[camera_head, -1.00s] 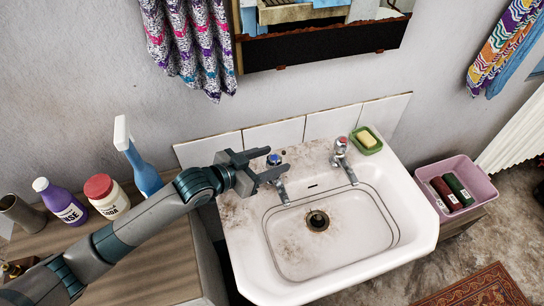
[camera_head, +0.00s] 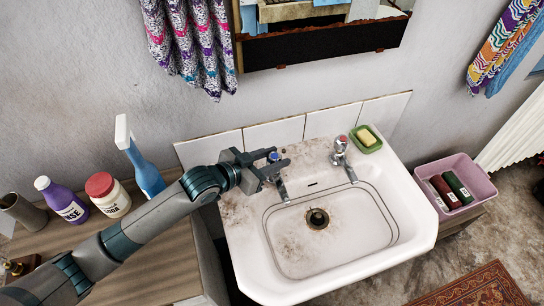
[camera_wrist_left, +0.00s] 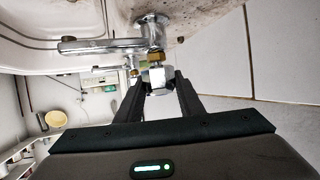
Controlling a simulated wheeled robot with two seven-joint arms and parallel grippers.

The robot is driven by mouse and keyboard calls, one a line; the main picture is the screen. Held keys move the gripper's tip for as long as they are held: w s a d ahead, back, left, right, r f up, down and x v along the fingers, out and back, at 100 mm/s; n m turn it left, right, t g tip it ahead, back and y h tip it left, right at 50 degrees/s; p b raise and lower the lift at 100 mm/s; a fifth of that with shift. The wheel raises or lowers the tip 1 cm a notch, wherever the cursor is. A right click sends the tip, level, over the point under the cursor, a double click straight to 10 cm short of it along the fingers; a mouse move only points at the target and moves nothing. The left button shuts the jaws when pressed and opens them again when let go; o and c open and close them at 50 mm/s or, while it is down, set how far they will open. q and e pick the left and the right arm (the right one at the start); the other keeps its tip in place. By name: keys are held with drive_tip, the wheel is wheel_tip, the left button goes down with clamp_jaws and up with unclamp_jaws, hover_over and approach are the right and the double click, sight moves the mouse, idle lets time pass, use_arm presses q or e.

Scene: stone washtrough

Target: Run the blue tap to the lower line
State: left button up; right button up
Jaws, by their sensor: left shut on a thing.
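The blue tap (camera_head: 283,190) is the left one of two chrome taps on the white basin (camera_head: 413,220), and its blue cap shows between my fingers. My left gripper (camera_head: 279,158) is shut on the tap's handle. In the left wrist view, the tap (camera_wrist_left: 100,46) shows its chrome spout, and the handle sits between the two fingertips (camera_wrist_left: 158,80). Thin dark lines (camera_head: 398,225) run around the inside of the bowl. I see no water in the bowl and no stream from the spout. The drain (camera_head: 317,219) is a dark round hole. My right gripper is not in view.
The red-capped tap (camera_head: 341,150) stands to the right, with a green soap dish (camera_head: 372,148) behind it. A blue spray bottle (camera_head: 146,172), a white jar (camera_head: 115,203) and a purple bottle (camera_head: 70,210) stand on the left counter. A pink tub (camera_head: 477,178) is at the right.

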use_arm(q)
drive_tip(key=shift+r+n+t+y+p, duration=0.25)
drive_tip(key=shift+n+t+y+p, duration=0.35)
drive_tip(key=shift+p, duration=0.65)
drive_tip(key=shift+n+t+y+p, duration=0.65)
drive_tip(key=shift+n+p, duration=0.25)
drive_tip(key=shift+p, duration=0.2)
drive_tip(key=shift+n+t+y+p, duration=0.35)
drive_tip(key=shift+n+y+p, duration=0.25)
drive_tip(key=shift+n+y, duration=0.35)
drive_tip(key=shift+f+n+t+y, duration=0.1)
drive_tip(key=shift+n+t+y, duration=0.3)
drive_tip(key=shift+n+y, duration=0.25)
drive_tip(key=shift+w+a+y, duration=0.1)
drive_tip(key=shift+y, duration=0.15)
drive_tip(key=o, duration=1.1)
drive_tip(key=shift+c, duration=0.2)
